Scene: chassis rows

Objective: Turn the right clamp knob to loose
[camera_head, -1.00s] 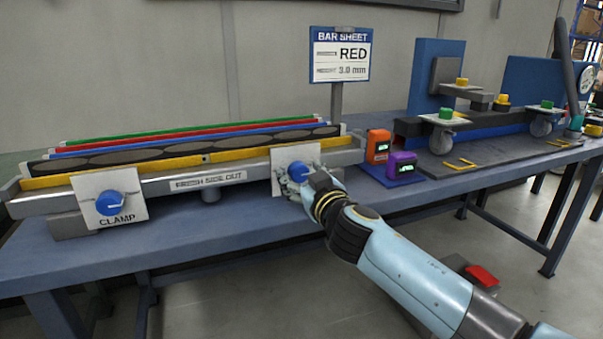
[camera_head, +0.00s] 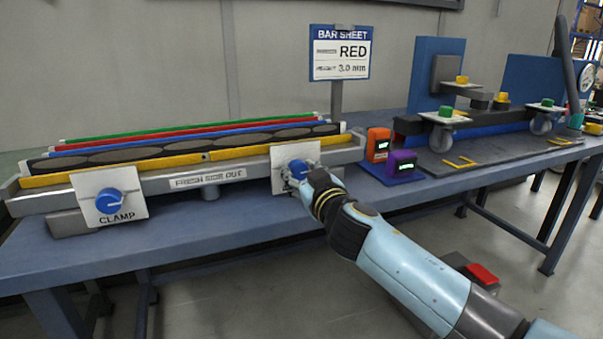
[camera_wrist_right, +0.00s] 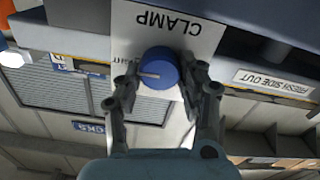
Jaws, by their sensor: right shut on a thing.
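The right clamp knob (camera_head: 299,169) is blue and round, on a white plate (camera_head: 281,185) at the right end of the fixture's front. In the right wrist view the knob (camera_wrist_right: 159,68) has a pale pointer line toward the picture's left, and the plate (camera_wrist_right: 183,30) reads CLAMP upside down. My right gripper (camera_head: 297,178) is shut on this knob, with one finger on each side of it; it also shows in the right wrist view (camera_wrist_right: 160,80). The left clamp knob (camera_head: 109,201) is blue too, on its own white plate. My left gripper is not in view.
The fixture (camera_head: 160,184) holds a yellow bar, a dark strip, and blue, red and green bars. A sign (camera_head: 340,55) reads RED, 3.0 mm. Orange (camera_head: 378,145) and purple (camera_head: 402,164) gauges stand just right of the right clamp. The table's front is clear.

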